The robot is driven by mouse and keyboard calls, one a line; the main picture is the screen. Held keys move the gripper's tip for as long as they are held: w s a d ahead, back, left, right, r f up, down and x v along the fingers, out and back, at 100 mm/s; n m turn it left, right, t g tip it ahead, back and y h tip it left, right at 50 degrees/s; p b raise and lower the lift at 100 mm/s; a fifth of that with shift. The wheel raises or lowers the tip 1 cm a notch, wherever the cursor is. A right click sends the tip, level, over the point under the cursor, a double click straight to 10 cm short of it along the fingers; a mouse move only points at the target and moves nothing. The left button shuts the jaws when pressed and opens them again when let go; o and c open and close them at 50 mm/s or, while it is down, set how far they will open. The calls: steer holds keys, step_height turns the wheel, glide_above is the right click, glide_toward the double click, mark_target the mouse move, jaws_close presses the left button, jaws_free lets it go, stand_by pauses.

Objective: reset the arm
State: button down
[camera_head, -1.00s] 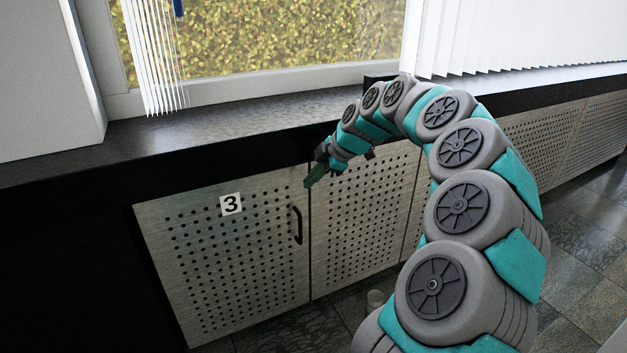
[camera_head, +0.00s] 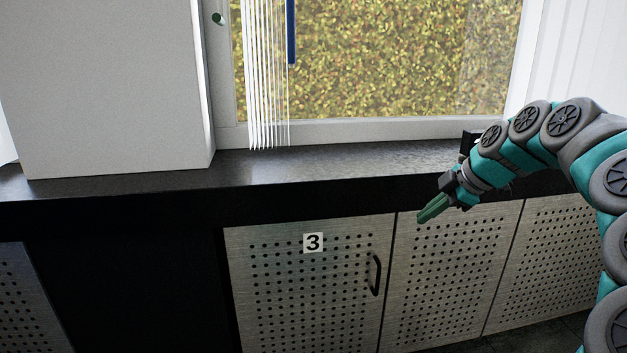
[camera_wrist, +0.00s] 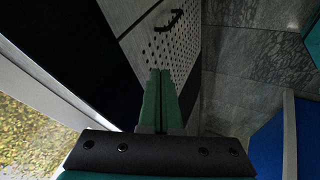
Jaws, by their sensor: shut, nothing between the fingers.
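My gripper (camera_head: 433,209) is at the end of my teal and grey arm, right of centre in the head view. Its green fingers point down and to the left, in front of the black counter edge and the perforated cabinet doors. In the wrist view the two green fingers (camera_wrist: 160,98) lie side by side, shut, with nothing between them. The arm is bent over in an arch at the right side of the head view.
Cabinet door 3 (camera_head: 313,290) is closed, with a dark handle (camera_head: 376,275) at its right edge. The dark counter (camera_head: 330,167) runs under the window (camera_head: 380,60). A white box-like block (camera_head: 105,90) stands on the counter at left. Floor tiles (camera_wrist: 250,70) show in the wrist view.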

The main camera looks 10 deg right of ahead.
steer(key=s+a+f+m+g+p, duration=0.1)
steer(key=s+a+m+g, duration=0.1)
steer(key=s+a, duration=0.5)
steer(key=s+a+m+g+p, duration=0.1)
steer(key=s+a+m, duration=0.1)
steer(key=s+a, duration=0.6)
steer(key=s+a+f+m+g+h+p, duration=0.1)
steer(key=s+f+m, duration=0.4)
steer(key=s, duration=0.6)
steer(key=s+a+f+m+g+h+p, duration=0.1)
steer(key=s+a+f+m+g+h, duration=0.1)
steer(key=s+f+m, duration=0.4)
steer(key=s+f+g+h, duration=0.1)
steer(key=s, duration=0.4)
steer(key=shift+s+m+g, duration=0.3)
steer(key=shift+g, duration=0.1)
